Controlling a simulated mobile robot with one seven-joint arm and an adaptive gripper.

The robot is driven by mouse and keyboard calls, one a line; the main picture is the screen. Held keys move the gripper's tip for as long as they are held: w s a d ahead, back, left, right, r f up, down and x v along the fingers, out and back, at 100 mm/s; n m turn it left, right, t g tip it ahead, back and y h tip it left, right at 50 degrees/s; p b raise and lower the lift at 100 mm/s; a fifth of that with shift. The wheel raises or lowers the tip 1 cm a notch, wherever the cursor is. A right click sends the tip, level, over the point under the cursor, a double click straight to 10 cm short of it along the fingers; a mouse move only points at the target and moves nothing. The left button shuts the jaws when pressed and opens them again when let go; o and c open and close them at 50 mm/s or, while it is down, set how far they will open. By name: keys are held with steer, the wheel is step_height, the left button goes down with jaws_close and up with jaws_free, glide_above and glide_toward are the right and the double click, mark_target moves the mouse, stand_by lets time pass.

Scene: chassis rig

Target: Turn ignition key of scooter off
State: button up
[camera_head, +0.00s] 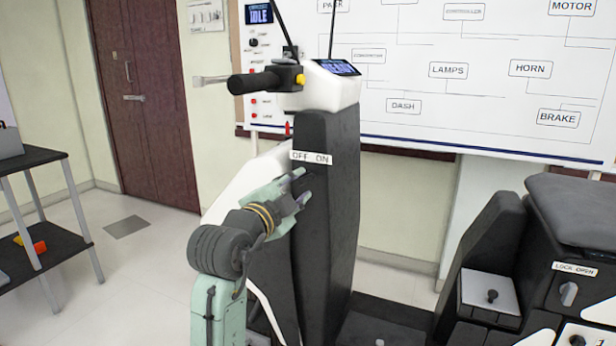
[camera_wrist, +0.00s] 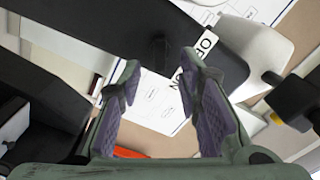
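The scooter's dark front column (camera_head: 330,215) stands upright in the head view and bears a white OFF ON label (camera_head: 311,158). The label also shows in the wrist view (camera_wrist: 205,44), partly behind a finger. My gripper (camera_head: 299,188) is just below the label, in front of the column. In the wrist view its two purple-padded fingers (camera_wrist: 155,105) are apart, with nothing held between them. A small dark stub (camera_wrist: 158,52), perhaps the ignition key, sticks out from the dark column beyond the fingertips. Its turn position cannot be told, and my gripper hides that spot in the head view.
The handlebar grip (camera_head: 255,83) and a lit display (camera_head: 338,67) are above. A wiring board (camera_head: 440,90) hangs behind. A black seat unit (camera_head: 575,215) with a LOCK OPEN knob stands at right. A shelf (camera_head: 35,157) is at left. Floor is clear near the door.

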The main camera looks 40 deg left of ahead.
mark_target(307, 180)
steer(key=shift+p+x, duration=0.45)
steer(key=shift+x, duration=1.75)
steer(key=shift+c, duration=0.2)
jaws_close()
